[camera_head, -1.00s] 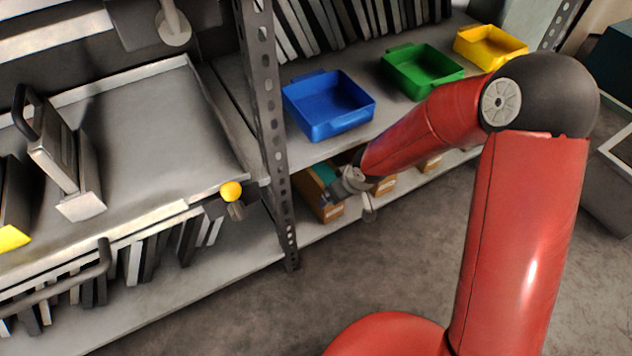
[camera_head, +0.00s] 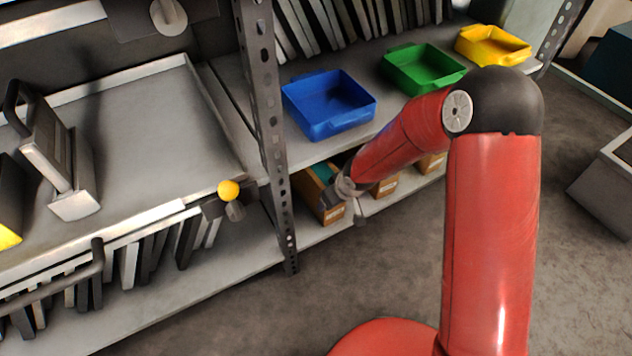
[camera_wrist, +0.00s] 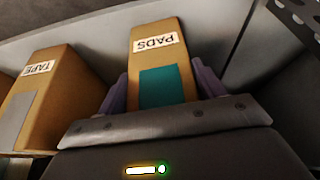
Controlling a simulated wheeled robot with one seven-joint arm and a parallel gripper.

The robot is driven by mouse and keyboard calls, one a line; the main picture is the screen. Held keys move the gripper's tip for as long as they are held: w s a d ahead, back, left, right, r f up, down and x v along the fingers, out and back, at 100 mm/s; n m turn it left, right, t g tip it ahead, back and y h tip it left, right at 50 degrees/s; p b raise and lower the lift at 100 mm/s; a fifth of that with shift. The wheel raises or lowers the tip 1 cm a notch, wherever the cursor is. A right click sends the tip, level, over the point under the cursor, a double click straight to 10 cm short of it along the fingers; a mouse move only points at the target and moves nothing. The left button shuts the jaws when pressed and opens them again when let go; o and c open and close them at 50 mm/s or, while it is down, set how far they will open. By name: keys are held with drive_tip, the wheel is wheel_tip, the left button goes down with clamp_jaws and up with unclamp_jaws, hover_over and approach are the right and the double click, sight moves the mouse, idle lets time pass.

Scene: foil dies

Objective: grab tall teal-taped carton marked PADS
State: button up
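The tall brown PADS carton (camera_wrist: 158,55) stands upright in the wrist view, with a white PADS label and a teal patch of tape (camera_wrist: 161,88) on its face. My gripper (camera_wrist: 160,68) has one finger on each side of this carton, around it. The fingers look open, with slim gaps at the carton's sides; contact is not clear. In the head view, my gripper (camera_head: 338,189) is at the lower shelf, partly covering a carton with teal on it (camera_head: 312,188).
A TAPE carton (camera_wrist: 45,92) with a grey patch stands to the left in the wrist view. Above the lower shelf sit a blue bin (camera_head: 330,105), a green bin (camera_head: 424,70) and a yellow bin (camera_head: 492,45). A perforated post (camera_head: 272,130) rises left of the cartons.

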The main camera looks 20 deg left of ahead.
drive_tip(key=c, duration=0.7)
drive_tip(key=shift+r, duration=0.1)
